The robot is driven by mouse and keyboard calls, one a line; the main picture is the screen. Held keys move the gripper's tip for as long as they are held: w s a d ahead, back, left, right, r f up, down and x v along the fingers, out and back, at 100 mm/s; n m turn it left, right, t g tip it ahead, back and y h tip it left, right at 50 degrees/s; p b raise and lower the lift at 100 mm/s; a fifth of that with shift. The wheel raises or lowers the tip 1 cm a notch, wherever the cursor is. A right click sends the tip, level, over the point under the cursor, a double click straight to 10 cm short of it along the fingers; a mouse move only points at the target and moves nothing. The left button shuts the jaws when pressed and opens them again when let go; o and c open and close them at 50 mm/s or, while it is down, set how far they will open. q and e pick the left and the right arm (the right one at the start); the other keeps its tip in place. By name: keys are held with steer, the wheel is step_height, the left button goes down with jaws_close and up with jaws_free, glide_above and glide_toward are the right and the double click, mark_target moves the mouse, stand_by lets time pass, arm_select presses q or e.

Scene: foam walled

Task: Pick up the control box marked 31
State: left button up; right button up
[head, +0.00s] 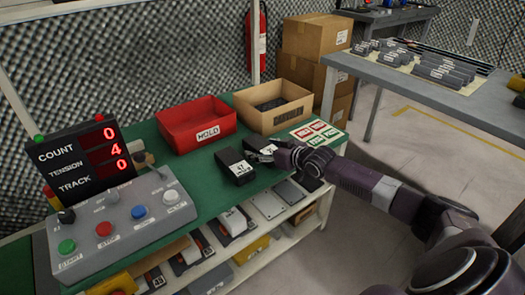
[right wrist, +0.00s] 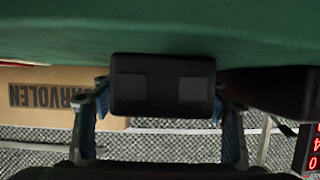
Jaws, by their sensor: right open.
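Two black control boxes stand side by side on the green bench top. One control box (head: 235,167) has a white label whose number I cannot read surely. The other control box (head: 259,144) is partly hidden by my right gripper (head: 268,155). In the right wrist view, a black box (right wrist: 162,84) with two darker square patches lies between the open fingers of my right gripper (right wrist: 162,118), with a finger on each side. Part of another dark box (right wrist: 268,88) shows to its right. I cannot read the mark 31 on either box. My left gripper is not in view.
A red HOLD bin (head: 197,127) and a cardboard bin (head: 273,106) stand behind the boxes. A button panel (head: 120,228) and a COUNT display (head: 77,160) are at the left. A card with red and green squares (head: 318,132) lies at right. More boxes fill the lower shelf (head: 215,270).

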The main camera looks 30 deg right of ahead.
steer(key=c, duration=1.5)
steer(key=shift+r, duration=0.2)
